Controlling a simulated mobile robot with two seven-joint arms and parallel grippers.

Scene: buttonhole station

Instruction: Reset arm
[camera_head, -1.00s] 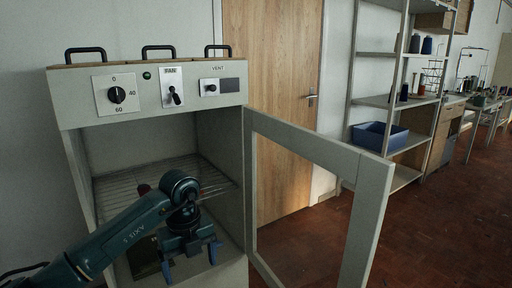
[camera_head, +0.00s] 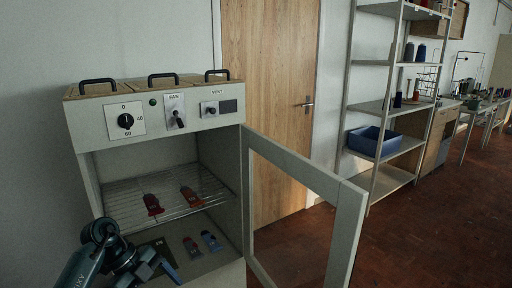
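My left arm comes in at the lower left, and its gripper (camera_head: 163,272) is low in front of the open cabinet. Its blue fingers look spread apart with nothing seen between them, though the picture's lower edge is close. The cabinet (camera_head: 160,138) has a dial (camera_head: 126,121), a fan switch (camera_head: 177,118) and a vent control (camera_head: 210,109) on its front panel. Its framed door (camera_head: 352,215) stands open to the right. My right gripper does not show.
A wire rack (camera_head: 170,208) inside holds a red item (camera_head: 152,204) and an orange-red item (camera_head: 190,196). Below lie a red item (camera_head: 191,246) and a blue item (camera_head: 211,240). Shelving with a blue bin (camera_head: 372,141) stands at the right; red floor (camera_head: 440,220) is clear.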

